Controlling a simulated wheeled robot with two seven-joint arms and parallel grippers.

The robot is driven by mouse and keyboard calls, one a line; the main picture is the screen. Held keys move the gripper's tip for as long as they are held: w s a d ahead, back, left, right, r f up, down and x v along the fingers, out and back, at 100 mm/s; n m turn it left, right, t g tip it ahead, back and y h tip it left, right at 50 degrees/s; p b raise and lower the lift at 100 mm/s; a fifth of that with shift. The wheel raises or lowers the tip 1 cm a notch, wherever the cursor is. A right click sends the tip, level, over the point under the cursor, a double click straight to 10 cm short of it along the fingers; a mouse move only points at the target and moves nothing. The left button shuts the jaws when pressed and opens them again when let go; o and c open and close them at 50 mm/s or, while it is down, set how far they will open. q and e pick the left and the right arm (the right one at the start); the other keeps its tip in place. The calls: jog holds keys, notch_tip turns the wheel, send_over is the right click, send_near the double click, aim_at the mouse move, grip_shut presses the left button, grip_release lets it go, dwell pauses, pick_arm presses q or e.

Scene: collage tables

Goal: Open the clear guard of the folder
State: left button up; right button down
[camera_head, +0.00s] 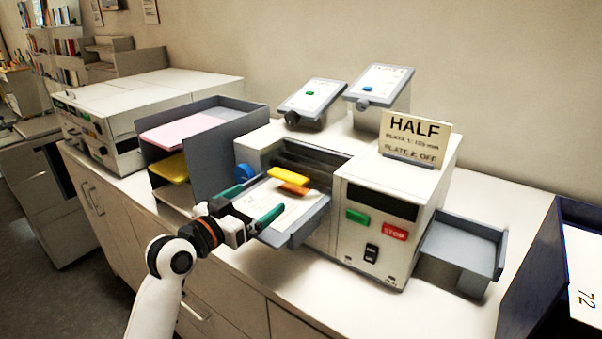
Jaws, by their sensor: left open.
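The folder (440,190) is a white machine on the counter, with a green button, a red STOP button and a dark display on its front. Its grey feed tray (308,226) juts out at the left, with paper and two pieces, yellow (288,175) and orange (294,188), on it. A dark slot (314,158) shows above the tray. I cannot make out the clear guard for certain. My left gripper (250,202) is open, its teal fingers spread at the outer left part of the feed tray. I cannot tell if they touch it. My right gripper is not in view.
A grey sorter (226,160) with pink and yellow paper stands left of the folder. A grey output tray (462,250) is at its right, then a dark blue bin (530,275). Counter in front is clear.

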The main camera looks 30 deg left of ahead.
aim_at(283, 179)
pick_arm(q)
jog(key=shift+w+r+p, duration=0.4)
jog(key=shift+w+p, duration=0.05)
jog(key=w+p, duration=0.1)
jog(key=w, duration=0.3)
jog(key=shift+w+d+p, duration=0.2)
jog(key=shift+w+p, duration=0.15)
jog(key=w, duration=0.3)
jog(key=shift+w+d+f+p, duration=0.1)
jog(key=shift+w+d+p, duration=0.05)
jog(key=shift+p, duration=0.25)
jog(key=shift+w, duration=0.7)
jog(key=shift+f, duration=0.1)
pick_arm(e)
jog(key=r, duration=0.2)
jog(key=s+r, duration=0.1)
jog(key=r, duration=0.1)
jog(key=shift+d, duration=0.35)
pick_arm(q)
jog(key=shift+w, duration=0.1)
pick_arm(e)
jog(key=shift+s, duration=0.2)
